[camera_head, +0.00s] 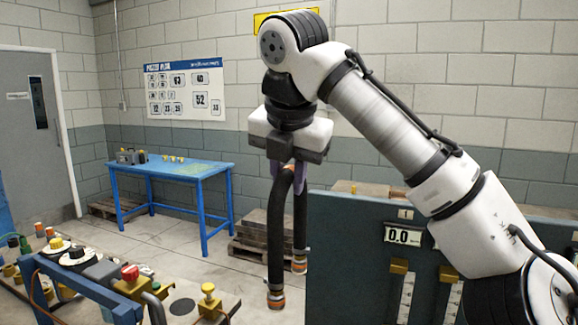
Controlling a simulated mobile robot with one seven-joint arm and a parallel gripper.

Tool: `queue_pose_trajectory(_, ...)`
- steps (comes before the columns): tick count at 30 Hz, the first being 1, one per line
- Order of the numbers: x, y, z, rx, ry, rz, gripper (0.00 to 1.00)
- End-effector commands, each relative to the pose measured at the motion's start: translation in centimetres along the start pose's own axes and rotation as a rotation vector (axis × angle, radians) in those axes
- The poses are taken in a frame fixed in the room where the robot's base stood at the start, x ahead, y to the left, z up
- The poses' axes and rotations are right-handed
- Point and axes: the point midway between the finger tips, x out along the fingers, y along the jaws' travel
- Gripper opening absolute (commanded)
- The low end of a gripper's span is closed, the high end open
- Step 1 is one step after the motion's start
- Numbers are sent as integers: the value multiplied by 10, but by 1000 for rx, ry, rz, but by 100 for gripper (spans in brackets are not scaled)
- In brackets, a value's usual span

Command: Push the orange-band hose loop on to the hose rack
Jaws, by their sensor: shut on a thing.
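My gripper (291,163) is in the middle of the view, pointing down and shut on the top of a black hose loop (280,225). The loop hangs below it in the air, its two legs pointing down. Each leg ends in a metal fitting with an orange band, one at the lower end of the near leg and one on the farther leg. The fingers are mostly hidden by the hose and the gripper body. I cannot make out a hose rack with certainty in this view.
A dark teal panel (345,245) with a 0.0 display (403,236) and yellow brackets stands right of the hose. A cluttered bench (180,285) with knobs is at lower left. A blue table (185,172) and stacked pallets (262,235) stand behind. Floor shows between them.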

Motion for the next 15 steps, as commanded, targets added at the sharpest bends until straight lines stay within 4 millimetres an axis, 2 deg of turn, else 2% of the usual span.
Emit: queue_pose_trajectory(15, 54, -12, -22, 0, -1, 1, 0)
